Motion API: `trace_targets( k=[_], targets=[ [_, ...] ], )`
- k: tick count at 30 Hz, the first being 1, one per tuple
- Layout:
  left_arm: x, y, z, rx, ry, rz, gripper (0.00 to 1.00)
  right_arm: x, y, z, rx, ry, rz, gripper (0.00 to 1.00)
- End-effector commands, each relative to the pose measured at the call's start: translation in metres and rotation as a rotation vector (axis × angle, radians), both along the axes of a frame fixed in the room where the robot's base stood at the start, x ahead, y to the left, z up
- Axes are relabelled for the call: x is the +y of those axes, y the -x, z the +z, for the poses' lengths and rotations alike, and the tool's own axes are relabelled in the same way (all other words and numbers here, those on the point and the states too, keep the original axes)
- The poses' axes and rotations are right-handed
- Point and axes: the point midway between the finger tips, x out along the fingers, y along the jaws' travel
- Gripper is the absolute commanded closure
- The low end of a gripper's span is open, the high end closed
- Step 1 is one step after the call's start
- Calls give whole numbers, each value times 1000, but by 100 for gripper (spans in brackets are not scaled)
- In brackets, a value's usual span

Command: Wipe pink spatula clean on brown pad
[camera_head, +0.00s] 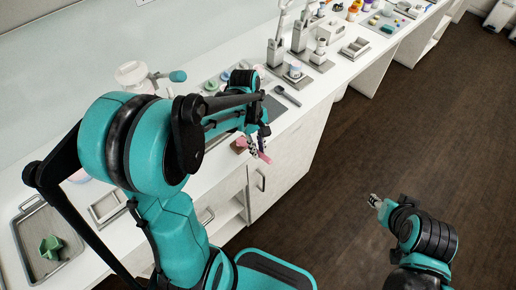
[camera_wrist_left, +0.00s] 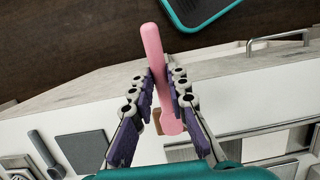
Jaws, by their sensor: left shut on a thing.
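My left gripper (camera_head: 256,146) is over the front edge of the white counter. It is shut on the pink spatula (camera_head: 263,156). In the left wrist view, the pink spatula (camera_wrist_left: 153,50) runs lengthwise between the fingers of the left gripper (camera_wrist_left: 163,88), one end sticking out past the tips. The brown pad (camera_head: 240,146) lies at the counter edge beside the gripper. In the wrist view a small part of the brown pad (camera_wrist_left: 157,120) shows behind the spatula; I cannot tell whether they touch. My right gripper (camera_head: 375,200) hangs over the floor, away from the counter, too small to read.
A dark grey square mat (camera_head: 272,108) and a dark spoon-like tool (camera_head: 287,95) lie behind the left gripper. A grey tray (camera_head: 20,238) with a green piece (camera_head: 50,247) is at the left. Machines stand farther along. The dark floor (camera_head: 390,130) is clear.

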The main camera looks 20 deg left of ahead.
Motion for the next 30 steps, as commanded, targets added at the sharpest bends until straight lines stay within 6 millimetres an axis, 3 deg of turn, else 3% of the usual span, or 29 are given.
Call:
trace_targets(
  k=[16,30],
  targets=[
    [0,0,43,0,0,0,100,0,0,34,0,0,0,60],
    [0,0,46,0,0,0,100,0,0,35,0,0,0,60]
  ],
)
